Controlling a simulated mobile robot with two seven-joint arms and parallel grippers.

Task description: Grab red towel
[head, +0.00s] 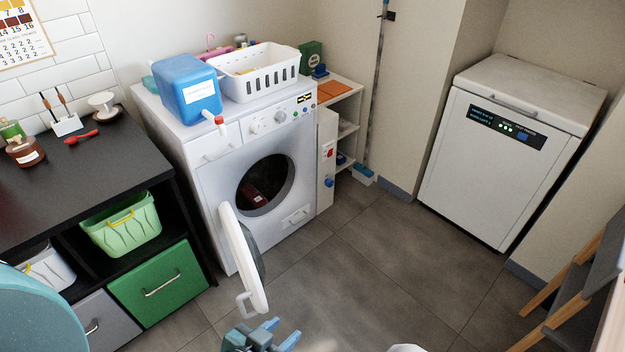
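A dark red item (257,194) with a pale mark lies inside the drum of the white washing machine (222,163); it is the only red, cloth-like thing I see, and shadow hides most of it. The machine's round door (240,255) is swung open toward me. My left gripper (256,328) is at the bottom edge in the head view, below and in front of the open door. Its blue fingers look apart with nothing between them, though the frame cuts off part of it. My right gripper is not in view.
A blue container (187,92) and a white basket (253,72) stand on the machine. A black shelf unit (80,165) with a green bin (122,222) is at left. A white chest appliance (500,165) stands at right. The floor (380,270) between is clear.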

